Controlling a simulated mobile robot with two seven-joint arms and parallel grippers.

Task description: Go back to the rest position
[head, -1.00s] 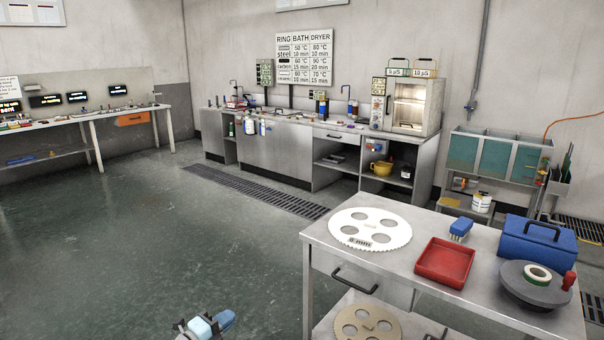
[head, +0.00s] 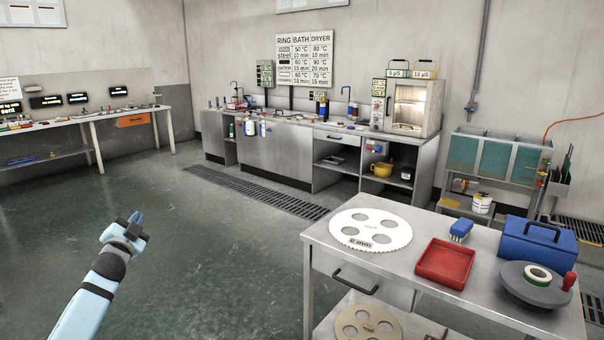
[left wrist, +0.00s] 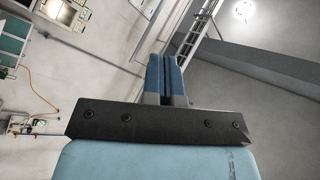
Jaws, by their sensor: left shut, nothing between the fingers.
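My left gripper (head: 137,221) is in the lower left of the head view, raised over the open floor, with its light blue arm coming up from the bottom edge. It is shut and empty. In the left wrist view its two blue fingers (left wrist: 165,77) lie side by side and point up toward the ceiling and wall. My right gripper does not show in either view.
A metal cart (head: 408,249) stands at the lower right. On it are a white toothed disc (head: 399,232), a red tray (head: 445,264), a blue toolbox (head: 533,244) and a grey round plate (head: 520,289). The floor (head: 230,250) left of the cart is clear.

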